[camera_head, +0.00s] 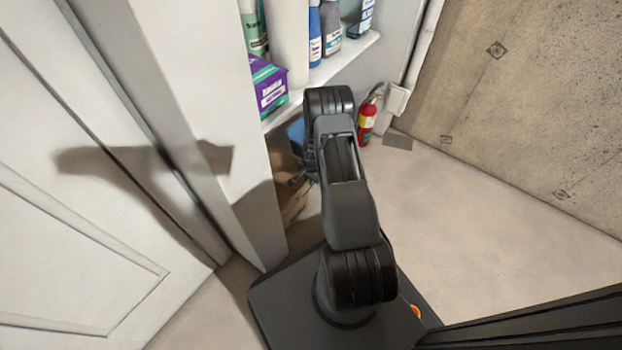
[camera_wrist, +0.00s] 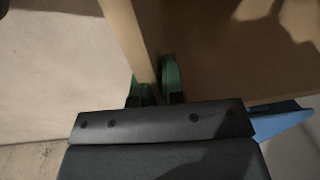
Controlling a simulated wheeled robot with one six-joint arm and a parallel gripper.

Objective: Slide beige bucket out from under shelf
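The beige bucket (camera_head: 293,203) is a tan, box-like bin on the floor under the lowest shelf in the head view, partly hidden by my arm and the cabinet side. In the wrist view its upright wall (camera_wrist: 128,35) runs down between the green fingertips of my gripper (camera_wrist: 153,90). The fingers are close together, one on each side of the wall, and appear shut on it. The bucket's brown inside (camera_wrist: 215,55) lies to the right of the wall. In the head view my gripper is mostly hidden by my arm.
The white shelf (camera_head: 343,59) above holds bottles and a purple box (camera_head: 268,88). A blue object (camera_head: 296,134) is beside the bucket, also in the wrist view (camera_wrist: 281,122). A red fire extinguisher (camera_head: 366,121) stands behind. Open floor (camera_head: 470,215) lies right; a white door (camera_head: 70,210) left.

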